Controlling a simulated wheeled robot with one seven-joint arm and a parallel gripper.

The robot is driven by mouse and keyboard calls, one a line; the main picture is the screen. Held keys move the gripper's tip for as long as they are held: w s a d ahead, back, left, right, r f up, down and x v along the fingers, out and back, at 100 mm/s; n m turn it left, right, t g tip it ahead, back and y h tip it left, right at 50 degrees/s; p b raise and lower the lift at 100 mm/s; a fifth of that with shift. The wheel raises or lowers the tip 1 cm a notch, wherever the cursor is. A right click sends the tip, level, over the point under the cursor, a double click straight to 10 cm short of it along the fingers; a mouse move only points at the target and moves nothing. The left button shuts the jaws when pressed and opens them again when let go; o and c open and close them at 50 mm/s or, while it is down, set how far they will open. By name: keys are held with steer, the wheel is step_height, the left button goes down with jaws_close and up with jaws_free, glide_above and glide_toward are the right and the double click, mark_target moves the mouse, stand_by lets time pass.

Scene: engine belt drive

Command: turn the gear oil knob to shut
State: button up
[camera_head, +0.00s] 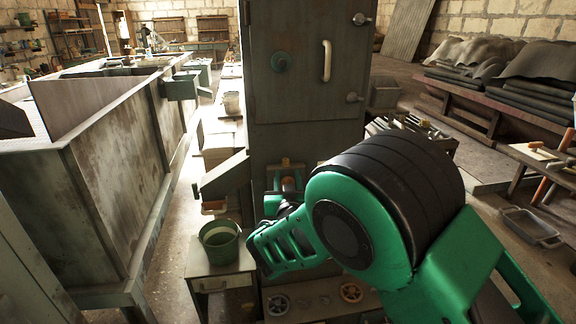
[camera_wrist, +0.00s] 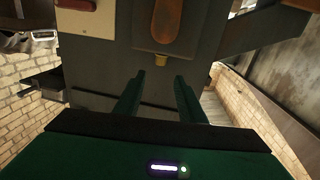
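My gripper (camera_wrist: 156,77) shows in the wrist view with its two dark green fingers apart and nothing between them. Ahead of the fingertips is a dark panel (camera_wrist: 105,60) with a rust-brown elongated part (camera_wrist: 167,20) and a small brass stub (camera_wrist: 160,60). The fingers appear apart from these parts. No label is readable, so I cannot tell which fitting is the gear oil knob. In the head view, my green arm covers much of the lower front of the dark cabinet (camera_head: 262,100).
A long metal tank (camera_head: 110,190) fills the left side. A bench (camera_head: 470,105) with dark sheets is at right.

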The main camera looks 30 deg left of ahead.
mark_target(286, 161)
steer(key=x, duration=0.9)
steer(key=shift+w+a, duration=0.15)
steer(key=shift+f, duration=0.1)
jaws_close()
